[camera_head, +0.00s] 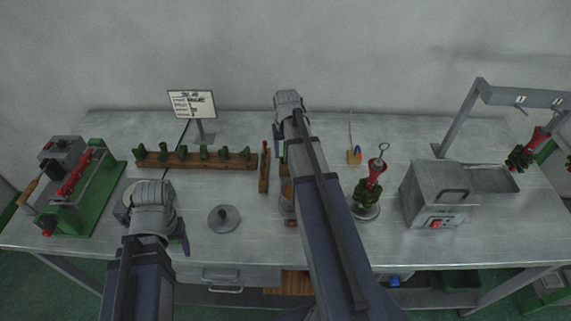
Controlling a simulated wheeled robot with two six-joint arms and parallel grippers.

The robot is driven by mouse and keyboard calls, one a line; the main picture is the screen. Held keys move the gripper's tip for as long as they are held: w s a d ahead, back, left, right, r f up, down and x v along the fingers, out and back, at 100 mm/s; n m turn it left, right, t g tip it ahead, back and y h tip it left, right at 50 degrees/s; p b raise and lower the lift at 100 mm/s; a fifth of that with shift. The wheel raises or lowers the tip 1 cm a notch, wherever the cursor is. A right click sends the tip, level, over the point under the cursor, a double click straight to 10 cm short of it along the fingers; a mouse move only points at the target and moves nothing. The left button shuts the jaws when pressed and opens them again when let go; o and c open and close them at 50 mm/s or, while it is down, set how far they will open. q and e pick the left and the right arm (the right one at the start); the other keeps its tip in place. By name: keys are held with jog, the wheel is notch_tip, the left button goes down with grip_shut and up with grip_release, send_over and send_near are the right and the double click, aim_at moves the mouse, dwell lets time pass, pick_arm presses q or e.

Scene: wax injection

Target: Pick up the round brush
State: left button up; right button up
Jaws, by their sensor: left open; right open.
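I cannot clearly make out a round brush. A slim brown wooden piece (264,168) stands just left of my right arm. My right gripper (289,100) is open, stretched over the back of the bench, its fingers mostly hidden by its own housing. My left gripper (150,200) is open above the bench's front left, beside the green machine. Neither visibly holds anything. My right arm hides part of the middle bench.
The metal bench (240,250) carries a green machine (95,195), a wooden rack (195,160) of green pieces, a grey disc (224,218), a red-handled tool with a green wax tree (368,195), a metal box (437,197) and a grey frame (463,118). A sign (192,104) stands behind.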

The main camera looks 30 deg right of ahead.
jog(key=shift+f, duration=0.15)
grip_shut()
dwell(0.4)
